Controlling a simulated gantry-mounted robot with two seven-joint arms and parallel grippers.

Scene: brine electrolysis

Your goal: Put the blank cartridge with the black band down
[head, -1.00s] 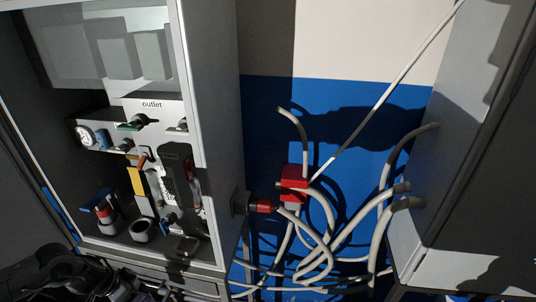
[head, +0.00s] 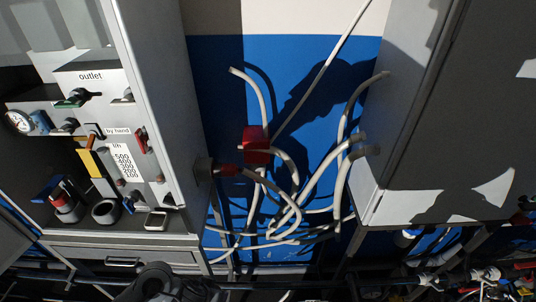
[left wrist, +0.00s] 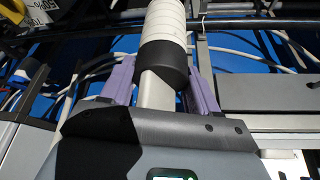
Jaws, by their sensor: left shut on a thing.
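In the left wrist view the blank cartridge (left wrist: 163,20) is a white ribbed cylinder with a wide black band (left wrist: 161,63) near its lower end and a plain pale section below it. It stands between the two purple fingers of my left gripper (left wrist: 160,80), which is shut on it. The cartridge's top runs out of the picture. In the head view I cannot make out the cartridge or the left gripper's fingers; only a dark part of my arm shows at the bottom edge. My right gripper is not in view.
The head view shows a cabinet with an outlet panel (head: 90,75), a gauge (head: 18,121) and valves at left. A red block (head: 255,145) and several grey hoses (head: 290,190) hang before a blue wall. A large grey cabinet (head: 440,150) stands at right.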

